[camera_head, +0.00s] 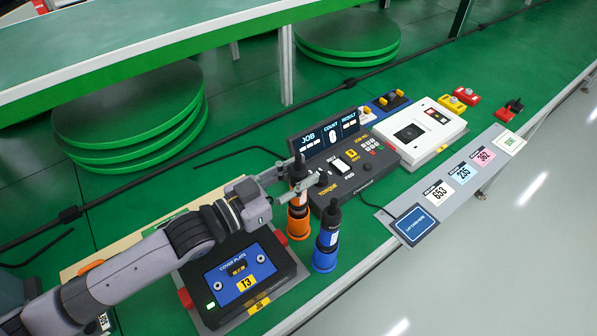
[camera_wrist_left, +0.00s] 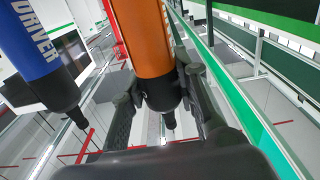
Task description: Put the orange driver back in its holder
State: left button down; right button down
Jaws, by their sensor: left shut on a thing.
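The orange driver (camera_head: 298,226) stands roughly upright beside the black T3 fixture, its orange body low and its dark narrow end up. My left gripper (camera_head: 304,191) is shut on its dark upper part. In the left wrist view the orange driver (camera_wrist_left: 153,40) is between the two fingers of the left gripper (camera_wrist_left: 160,95). Whether the driver's lower end sits in a holder or just above one cannot be told. A blue driver (camera_head: 327,241) stands upright just right of it, apart from the gripper; it also shows in the left wrist view (camera_wrist_left: 40,45). My right gripper is not in view.
The torque controller (camera_head: 352,172) with its lit job display (camera_head: 325,135) is behind the drivers. The T3 cover plate fixture (camera_head: 240,278) lies below my forearm. A grey strip with a blue "lay drivers" pad (camera_head: 414,224) and coloured cards runs along the right edge.

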aim_at(299, 155)
pick_arm(q)
jog(key=shift+f+b, duration=0.55)
jog(key=shift+f, duration=0.3)
jog(key=c, duration=1.2)
grip_release()
jog(key=shift+f, duration=0.1)
jog(key=shift+f, duration=0.1)
notch_tip(299, 155, up, 10)
jog(key=shift+r, duration=0.1)
